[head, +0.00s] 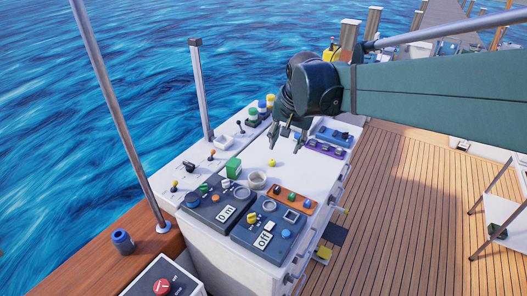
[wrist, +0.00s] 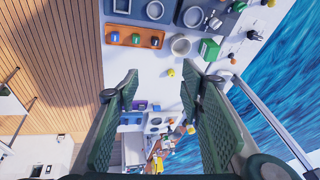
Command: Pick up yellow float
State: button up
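A small yellow ball, which looks like the yellow float (head: 271,162), sits on the white top of the cabinet (head: 262,148), behind a round beige cup (head: 257,180). In the wrist view the yellow float (wrist: 171,72) shows between the two fingertips, apart from both. My gripper (head: 286,142) is open and empty, pointing down over the white top, behind and right of the float in the head view. Its green fingers (wrist: 163,76) stand wide apart in the wrist view. Nothing hides the float in either view.
A green block (head: 233,168) and an orange panel with knobs (head: 292,198) stand close to the float. Grey control boxes (head: 214,207) fill the front. A blue-purple panel (head: 326,148) lies to the right.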

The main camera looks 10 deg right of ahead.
jog(key=w+d+f+m+g, duration=0.1)
jog(key=w+f+m, duration=0.15)
jog(key=w, duration=0.65)
jog(key=m+g, duration=0.3)
jog(key=m, duration=0.5)
send_over(272, 160)
jog(key=f, duration=2.3)
jog(key=shift+s+f+b, duration=0.2)
jog(key=shift+f+b, duration=0.15)
jog(key=shift+w+d+f, duration=0.1)
jog(key=shift+w+f, duration=0.05)
jog(key=shift+f, duration=0.15)
jog(key=shift+f, duration=1.3)
jog(key=shift+f, duration=2.6)
